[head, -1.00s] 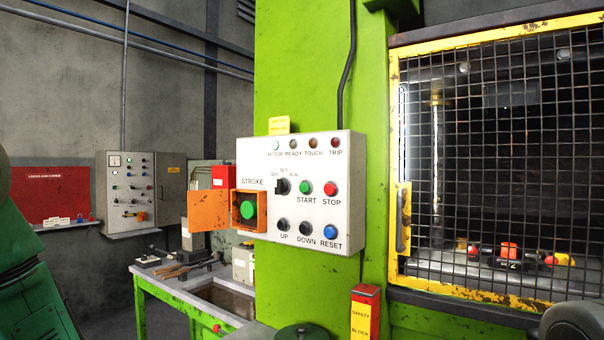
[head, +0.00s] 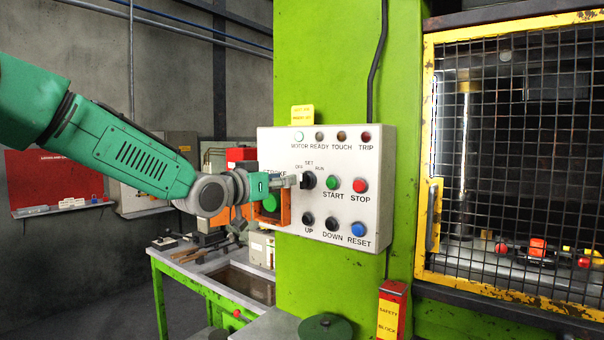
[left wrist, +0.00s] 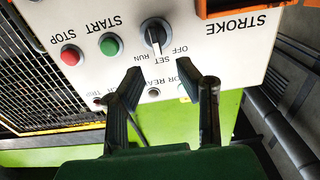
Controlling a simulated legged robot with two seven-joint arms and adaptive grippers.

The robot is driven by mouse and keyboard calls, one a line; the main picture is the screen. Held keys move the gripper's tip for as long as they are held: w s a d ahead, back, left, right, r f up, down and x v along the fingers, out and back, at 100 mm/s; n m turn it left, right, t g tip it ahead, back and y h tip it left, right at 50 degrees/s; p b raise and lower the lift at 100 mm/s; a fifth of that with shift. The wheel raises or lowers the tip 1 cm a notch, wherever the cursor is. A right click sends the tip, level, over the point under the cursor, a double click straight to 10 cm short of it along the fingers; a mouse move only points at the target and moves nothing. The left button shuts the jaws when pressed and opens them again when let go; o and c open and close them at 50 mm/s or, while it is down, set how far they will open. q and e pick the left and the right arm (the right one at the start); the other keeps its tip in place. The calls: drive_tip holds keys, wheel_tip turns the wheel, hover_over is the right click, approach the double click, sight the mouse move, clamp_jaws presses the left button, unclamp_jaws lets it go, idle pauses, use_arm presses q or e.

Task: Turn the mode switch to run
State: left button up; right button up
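The mode switch (head: 308,180) is a black knob on the grey control panel (head: 345,212), with OFF, SET and RUN marked around it. In the left wrist view the panel appears upside down, and the white mark on the knob (left wrist: 155,36) seems to point at SET. My left gripper (head: 289,181) is just left of the knob in the head view. In the left wrist view its two fingers (left wrist: 172,82) are spread apart with nothing between them. The knob lies beyond the fingertips; I cannot tell the exact gap. My right gripper is not in view.
The green START (head: 332,184) and red STOP (head: 359,185) buttons sit right of the switch. The orange STROKE box (head: 284,207) is below left, partly hidden by my arm. A yellow-framed mesh guard (head: 428,150) stands at right. A bench (head: 190,271) is below.

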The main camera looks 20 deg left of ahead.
sight(301, 175)
use_arm(q)
drive_tip(key=p+x, duration=0.1)
drive_tip(key=x, duration=0.5)
drive_tip(key=shift+w+d+r, duration=0.1)
drive_tip(key=shift+d, duration=0.05)
drive_tip(key=shift+w+d+p, duration=0.2)
drive_tip(key=shift+w+p, duration=0.15)
drive_tip(key=shift+w, duration=0.2)
clamp_jaws()
